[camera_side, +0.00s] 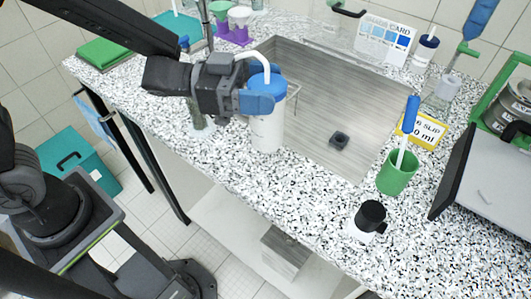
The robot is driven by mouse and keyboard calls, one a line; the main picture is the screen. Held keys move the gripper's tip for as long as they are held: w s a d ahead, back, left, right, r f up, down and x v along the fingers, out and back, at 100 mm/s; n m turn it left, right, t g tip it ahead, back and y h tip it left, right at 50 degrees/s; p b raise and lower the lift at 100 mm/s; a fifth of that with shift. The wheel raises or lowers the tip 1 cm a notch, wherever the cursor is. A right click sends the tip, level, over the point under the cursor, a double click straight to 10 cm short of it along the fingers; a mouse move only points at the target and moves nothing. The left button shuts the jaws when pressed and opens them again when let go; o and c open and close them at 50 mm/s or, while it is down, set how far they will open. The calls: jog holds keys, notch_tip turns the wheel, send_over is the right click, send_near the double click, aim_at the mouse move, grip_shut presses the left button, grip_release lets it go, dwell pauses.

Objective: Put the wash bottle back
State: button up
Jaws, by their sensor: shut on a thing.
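The wash bottle (267,131) has a white body, a blue cap and a bent white spout tube. It is upright at the left front edge of the sink, over the speckled counter. My gripper (262,98) is shut on it just below the cap, with blue fingertips around its upper part. The bottle's base is near the counter surface; I cannot tell whether it touches. A stretch of the counter behind my gripper is hidden.
The steel sink (325,85) lies right of the bottle. A green cup (398,172) with a brush and a black-capped bottle (368,222) stand to the right. Purple and green cups (230,25) stand behind. A greenish bottle (200,116) is partly hidden beside my gripper. Counter in front is clear.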

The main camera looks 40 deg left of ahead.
aim_at(261, 127)
notch_tip(261, 127, down, 9)
dwell(0.4)
jog(key=shift+f, duration=0.15)
jog(key=o, duration=0.6)
jog(key=shift+o, duration=0.2)
jog(key=shift+s+a, duration=0.1)
jog(key=shift+a, duration=0.15)
jog(key=v, duration=1.1)
jog(key=shift+s+a, duration=0.15)
jog(key=shift+a, duration=0.1)
